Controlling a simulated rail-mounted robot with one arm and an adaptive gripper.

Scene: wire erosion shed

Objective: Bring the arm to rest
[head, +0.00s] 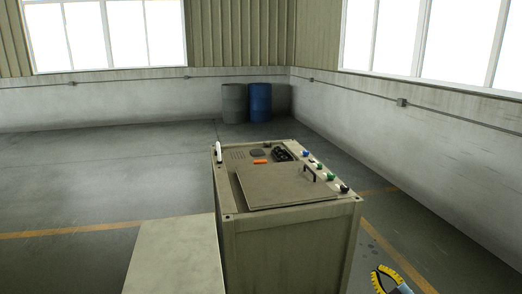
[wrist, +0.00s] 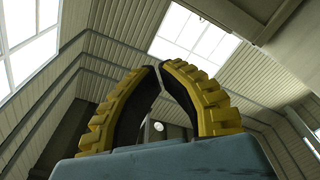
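My gripper (head: 388,279) shows at the bottom right edge of the head view, partly cut off by the frame. It is to the right of the machine cabinet and near the floor in the picture. In the wrist view, the two yellow ribbed fingers of my gripper (wrist: 159,67) curve together, with their tips almost meeting and only a thin gap between them. Nothing is held between them. Behind the fingers are the ceiling and upper windows, so the wrist camera looks upward.
A beige machine cabinet (head: 285,240) stands in the middle, with a lidded panel (head: 285,187), buttons and an orange item (head: 260,161) on top. A pale flat surface (head: 175,255) adjoins its left. A grey drum (head: 234,103) and blue drum (head: 260,103) stand far back. Floor at left is clear.

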